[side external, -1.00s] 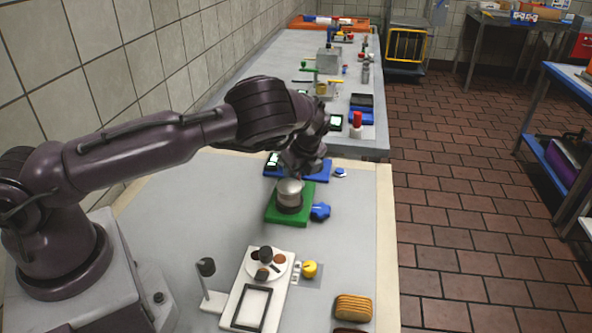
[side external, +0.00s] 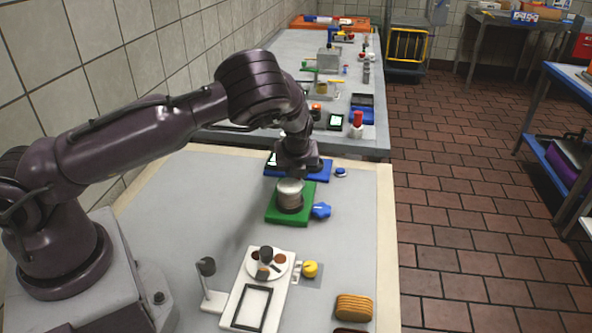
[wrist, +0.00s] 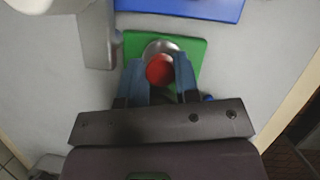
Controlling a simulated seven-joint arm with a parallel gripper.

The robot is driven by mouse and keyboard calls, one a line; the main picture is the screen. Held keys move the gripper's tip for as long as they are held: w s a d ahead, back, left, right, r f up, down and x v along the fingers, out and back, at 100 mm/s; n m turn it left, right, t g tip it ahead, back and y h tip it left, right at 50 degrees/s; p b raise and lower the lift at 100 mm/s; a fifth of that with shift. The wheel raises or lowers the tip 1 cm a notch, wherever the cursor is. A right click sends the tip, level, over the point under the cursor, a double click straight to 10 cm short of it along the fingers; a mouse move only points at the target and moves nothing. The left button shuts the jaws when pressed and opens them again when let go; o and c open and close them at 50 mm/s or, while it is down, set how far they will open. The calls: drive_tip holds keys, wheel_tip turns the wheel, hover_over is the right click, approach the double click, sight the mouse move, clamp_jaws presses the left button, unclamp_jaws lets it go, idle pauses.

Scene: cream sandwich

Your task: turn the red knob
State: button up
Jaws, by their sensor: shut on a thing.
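The red knob (wrist: 160,69) is round and shows in the wrist view above a silvery metal part on a green base (wrist: 195,48). My gripper (wrist: 160,72) has its two bluish fingers on either side of the red knob and is shut on it. In the side external view my gripper (side external: 297,172) is directly over the metal canister (side external: 290,194) on the green base (side external: 273,214). The red knob is hidden there behind my gripper.
A blue knob (side external: 321,210) sticks out at the right of the green base. A blue board (side external: 318,175) lies behind it. A white board (side external: 237,300) with a yellow knob (side external: 310,268) and a tan ribbed block (side external: 353,308) are nearer. The table is clear at left.

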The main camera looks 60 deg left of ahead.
drive_tip(key=shift+m, duration=0.6)
drive_tip(key=o, duration=0.6)
drive_tip(key=shift+o, duration=0.2)
drive_tip(key=shift+r, duration=0.1)
drive_tip(key=v, duration=1.2)
drive_tip(key=shift+s+r, duration=0.25)
drive_tip(key=shift+r, duration=0.15)
